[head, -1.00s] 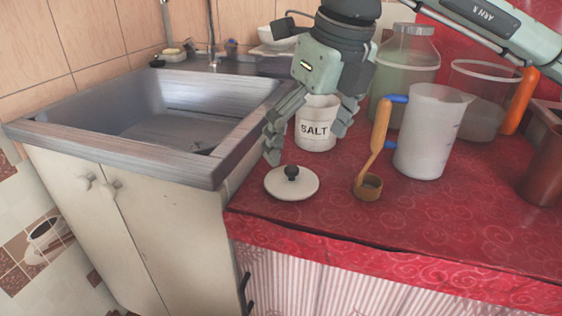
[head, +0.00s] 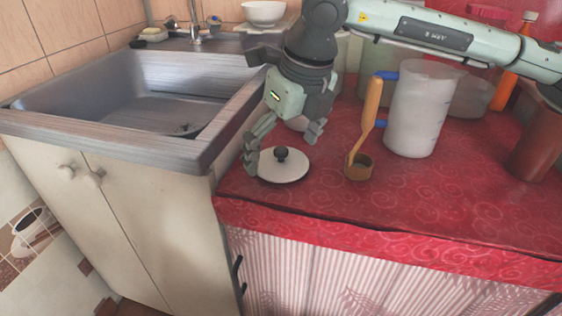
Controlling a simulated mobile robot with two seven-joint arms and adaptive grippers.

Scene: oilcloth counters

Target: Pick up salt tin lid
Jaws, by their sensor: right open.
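The salt tin lid (head: 284,168) is a white disc with a black knob (head: 281,154). It lies on the red counter cloth near the counter's left edge. My right gripper (head: 283,156) is open, with its fingers spread just above the lid, one at its left rim and one behind it on the right. I cannot tell whether a finger touches the lid. The white salt tin (head: 298,122) stands behind the gripper and is mostly hidden by it. My left gripper is not in view.
A wooden-handled scoop (head: 358,165) stands right of the lid, leaning by a clear measuring jug (head: 420,110). A brown container (head: 538,148) is at the far right. The steel sink (head: 150,95) is on the left. The cloth (head: 420,205) in front is clear.

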